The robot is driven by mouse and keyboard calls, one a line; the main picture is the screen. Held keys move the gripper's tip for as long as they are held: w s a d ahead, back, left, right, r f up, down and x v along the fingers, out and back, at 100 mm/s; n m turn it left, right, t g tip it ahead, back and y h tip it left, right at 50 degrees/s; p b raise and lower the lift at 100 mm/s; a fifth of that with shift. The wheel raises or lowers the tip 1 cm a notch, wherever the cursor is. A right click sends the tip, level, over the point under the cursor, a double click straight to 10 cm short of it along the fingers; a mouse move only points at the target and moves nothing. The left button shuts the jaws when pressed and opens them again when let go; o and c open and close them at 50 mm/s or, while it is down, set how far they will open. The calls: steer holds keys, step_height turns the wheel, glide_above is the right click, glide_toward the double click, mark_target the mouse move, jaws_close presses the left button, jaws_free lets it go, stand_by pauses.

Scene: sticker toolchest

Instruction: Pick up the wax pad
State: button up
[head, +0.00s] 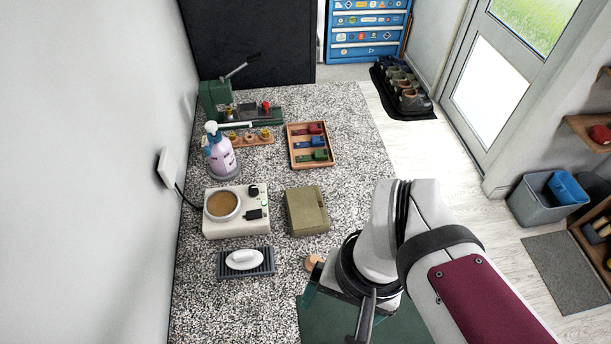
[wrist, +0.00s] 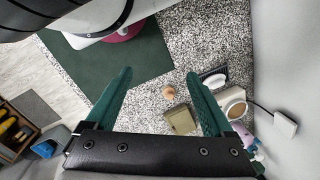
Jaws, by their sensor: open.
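A small tan rounded piece (head: 313,262) lies on the speckled counter beside the green mat; it is the likeliest wax pad, but I cannot be sure. In the head view my gripper partly covers it. In the wrist view the tan piece (wrist: 169,93) shows between the fingers, farther off and apart from them. My gripper (wrist: 159,75) is open and empty, with green fingers. In the head view my gripper (head: 338,302) hangs over the mat's left edge.
A green mat (head: 322,325) lies under my arm. Left of the tan piece, a white oval bar (head: 243,259) sits on a dark ridged tray (head: 262,274). Behind are an olive box (head: 307,211), a white heater (head: 237,229) with a brown round pan, and a pump bottle (head: 219,154).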

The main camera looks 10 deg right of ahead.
steer(key=n+h, duration=0.1)
steer(key=h, duration=0.1)
glide_above(314, 259)
step_height(314, 259, down, 5)
step_height(314, 259, down, 16)
steer(key=shift+f, duration=0.1)
jaws_close()
